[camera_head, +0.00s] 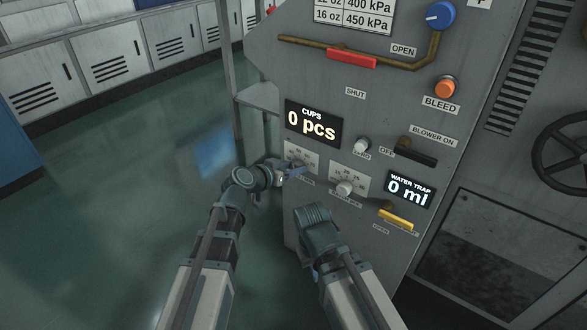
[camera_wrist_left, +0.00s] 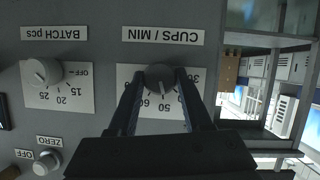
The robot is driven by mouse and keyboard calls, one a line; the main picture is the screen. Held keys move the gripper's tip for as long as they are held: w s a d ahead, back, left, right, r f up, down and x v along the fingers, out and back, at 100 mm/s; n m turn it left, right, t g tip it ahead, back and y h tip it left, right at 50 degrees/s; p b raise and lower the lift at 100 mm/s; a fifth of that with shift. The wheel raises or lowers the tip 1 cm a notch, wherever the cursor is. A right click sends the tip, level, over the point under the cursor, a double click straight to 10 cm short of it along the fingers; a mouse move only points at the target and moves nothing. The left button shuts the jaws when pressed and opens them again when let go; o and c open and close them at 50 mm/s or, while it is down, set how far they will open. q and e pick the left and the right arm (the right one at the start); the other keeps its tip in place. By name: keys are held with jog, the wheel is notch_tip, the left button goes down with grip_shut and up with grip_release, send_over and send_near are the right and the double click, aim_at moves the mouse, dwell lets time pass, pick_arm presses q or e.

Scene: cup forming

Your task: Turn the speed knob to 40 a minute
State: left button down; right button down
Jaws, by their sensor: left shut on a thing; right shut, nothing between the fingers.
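The speed knob (camera_wrist_left: 159,77) is a dark round knob on a white dial plate under the CUPS / MIN label (camera_wrist_left: 162,36), upside down in the left wrist view. My left gripper (camera_wrist_left: 160,80) is shut on it, one finger on each side. Its pale mark points toward the numbers 50 and 60, seemingly nearest 50; the exact reading is unclear. In the head view my left gripper (camera_head: 291,174) is at the dial plate (camera_head: 302,153) and covers the knob. My right gripper (camera_head: 313,216) is lower, apart from the panel's controls, its fingertips hard to see.
The BATCH pcs knob (camera_head: 345,188) is to the right of the speed dial. The small ZERO knob (camera_head: 362,145), black blower handle (camera_head: 416,151) and yellow handle (camera_head: 396,219) are also close. The cups display (camera_head: 312,124) reads 0 pcs. Open floor (camera_head: 120,190) lies left.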

pick_arm(q)
jog(key=shift+w+a+f+n+g+h+b, duration=0.1)
jog(key=shift+n+g+h+b, duration=0.4)
jog(key=shift+n, duration=0.6)
jog(key=shift+a+f+n+g+h+b, duration=0.15)
jog(key=shift+n+h+b, duration=0.35)
jog(key=shift+n+h, duration=0.5)
jog(key=shift+d+r, duration=0.1)
jog(key=shift+r, duration=0.05)
jog(key=shift+c, duration=1.7)
grip_release()
jog(key=p+v, duration=0.4)
jog(key=v, duration=1)
jog(key=shift+d, duration=0.1)
